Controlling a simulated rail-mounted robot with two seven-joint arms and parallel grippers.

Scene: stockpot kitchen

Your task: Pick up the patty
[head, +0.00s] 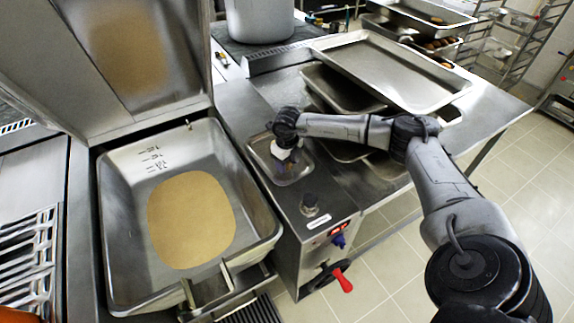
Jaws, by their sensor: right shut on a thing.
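My right gripper (287,164) points down into a small metal pan (303,178) set in the counter beside the large cooker. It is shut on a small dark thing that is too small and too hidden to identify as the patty. Brown round pieces that look like patties (432,43) lie in a tray at the back right, far from the gripper. Another brown piece (438,20) lies in the tray above them. My left gripper is not in view.
A large open cooker (262,232) holding a flat tan mass (190,220) stands at left, its lid raised. Stacked metal trays (392,72) cover the table behind my right arm. A grey pot (260,20) stands at the back. Tiled floor is clear at right.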

